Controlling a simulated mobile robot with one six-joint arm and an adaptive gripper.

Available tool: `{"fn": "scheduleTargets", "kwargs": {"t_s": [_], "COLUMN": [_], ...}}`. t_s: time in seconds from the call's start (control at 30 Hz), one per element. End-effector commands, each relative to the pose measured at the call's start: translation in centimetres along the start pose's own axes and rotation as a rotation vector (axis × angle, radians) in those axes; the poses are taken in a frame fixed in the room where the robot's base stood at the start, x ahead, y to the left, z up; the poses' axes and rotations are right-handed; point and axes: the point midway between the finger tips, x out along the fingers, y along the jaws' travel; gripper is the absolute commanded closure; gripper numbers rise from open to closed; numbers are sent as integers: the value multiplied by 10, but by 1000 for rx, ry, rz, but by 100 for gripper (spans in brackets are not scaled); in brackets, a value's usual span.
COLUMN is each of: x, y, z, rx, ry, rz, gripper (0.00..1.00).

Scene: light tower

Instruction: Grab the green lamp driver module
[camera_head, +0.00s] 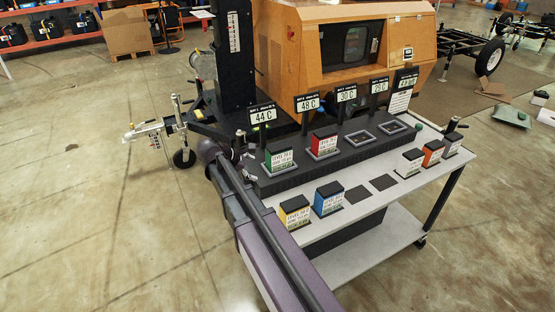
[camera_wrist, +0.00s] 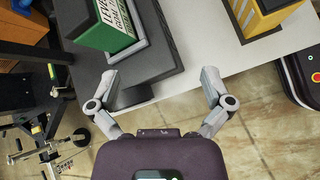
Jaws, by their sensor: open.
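The green lamp driver module (camera_head: 279,158) stands upright in the leftmost bay of the black dock (camera_head: 345,160), under a sign reading 44 C. In the wrist view the green module (camera_wrist: 105,25) is at the upper left, seated in a grey frame on the dark dock. My gripper (camera_wrist: 160,78) is open and empty, its two fingers spread wide. The module is ahead of the fingers and to the left of their middle, apart from them. In the head view my gripper (camera_head: 243,147) is just left of the module, partly hidden by my arm.
A red module (camera_head: 324,143) is in the adjacent bay; two bays to the right look empty. A yellow module (camera_head: 295,211) and a blue module (camera_head: 329,198) stand on the cart's front (camera_head: 390,207). White and orange modules stand at right. Signs rise behind the dock.

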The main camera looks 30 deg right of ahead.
Motion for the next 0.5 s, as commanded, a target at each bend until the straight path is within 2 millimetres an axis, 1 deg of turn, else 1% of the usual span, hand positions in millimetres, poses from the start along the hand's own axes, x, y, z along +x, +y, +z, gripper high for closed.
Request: {"fn": "scheduleTargets", "kwargs": {"t_s": [0.03,0.1,0.2,0.33,0.5], "x": [-2,-5,-11,-18,-22], "y": [20,38,59,76,84], "z": [-3,-1,2,5,7], "rx": [-69,-167,-285,-389,-445], "ry": [-48,-118,-205,-285,-329], "rz": [24,51,75,88,91], "gripper": [0,0,0,0,0]}}
